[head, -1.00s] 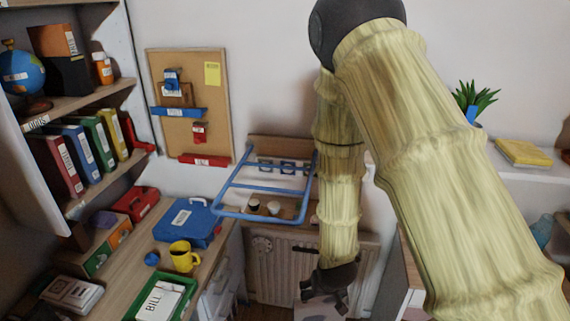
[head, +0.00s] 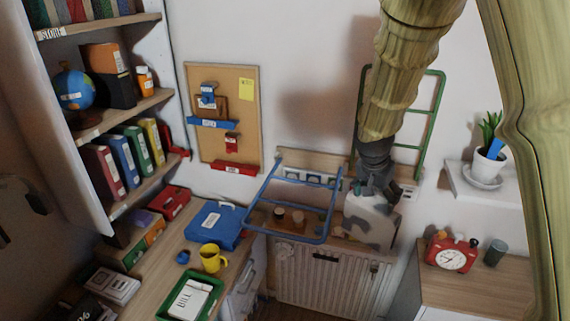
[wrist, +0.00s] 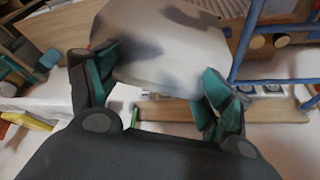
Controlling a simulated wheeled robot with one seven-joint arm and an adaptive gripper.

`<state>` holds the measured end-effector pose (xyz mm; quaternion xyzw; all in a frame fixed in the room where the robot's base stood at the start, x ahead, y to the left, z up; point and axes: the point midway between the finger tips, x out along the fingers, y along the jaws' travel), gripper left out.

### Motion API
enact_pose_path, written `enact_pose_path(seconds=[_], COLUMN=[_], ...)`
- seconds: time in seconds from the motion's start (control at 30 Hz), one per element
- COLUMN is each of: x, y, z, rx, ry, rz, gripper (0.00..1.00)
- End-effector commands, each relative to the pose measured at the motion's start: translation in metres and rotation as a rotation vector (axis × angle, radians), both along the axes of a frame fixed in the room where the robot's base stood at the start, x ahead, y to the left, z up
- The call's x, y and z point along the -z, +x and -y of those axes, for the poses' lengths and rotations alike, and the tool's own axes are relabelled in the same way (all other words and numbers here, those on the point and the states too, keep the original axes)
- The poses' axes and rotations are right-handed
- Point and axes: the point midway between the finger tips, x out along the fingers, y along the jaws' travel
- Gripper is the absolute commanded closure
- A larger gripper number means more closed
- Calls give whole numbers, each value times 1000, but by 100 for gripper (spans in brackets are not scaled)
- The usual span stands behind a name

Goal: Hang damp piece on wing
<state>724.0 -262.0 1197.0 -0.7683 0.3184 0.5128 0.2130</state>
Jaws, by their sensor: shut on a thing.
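A pale piece with grey patches (head: 368,222) hangs from my gripper (head: 380,185) in the head view. The wrist view shows the piece (wrist: 165,45) between the two teal-padded fingers of my gripper (wrist: 158,72). A blue wing (head: 262,197), a frame of bars, sticks out from the wall, left of the piece. Its bars (wrist: 248,35) show at the right of the wrist view. A green wing (head: 436,110) stands upright against the wall behind my arm. The piece is apart from the blue wing's bars, as far as I can tell.
A radiator (head: 325,282) is below the wings. The desk at left holds a blue case (head: 214,226), a yellow mug (head: 211,259) and a green tray (head: 172,306). At right a cabinet carries a red clock (head: 452,257), below a shelf with a plant (head: 488,160).

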Motion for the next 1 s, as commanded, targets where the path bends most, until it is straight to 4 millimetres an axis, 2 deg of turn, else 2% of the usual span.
enact_pose_path(seconds=[0.03,0.2,0.37,0.57,0.8,0.9,1.0], x=[-19,-60,-78,-96,-99,-98,-97], y=[3,7,9,7,-10,-19,-26], z=[4,5,-26,-86,-182,-212,-232], rx=[26,89,38,-94,-316,-386,-437], ry=[2,1,-1,-1,-1,-1,-1], rz=[5,4,0,1,-1,-1,0], gripper=[52,52,52,52,52,52,52])
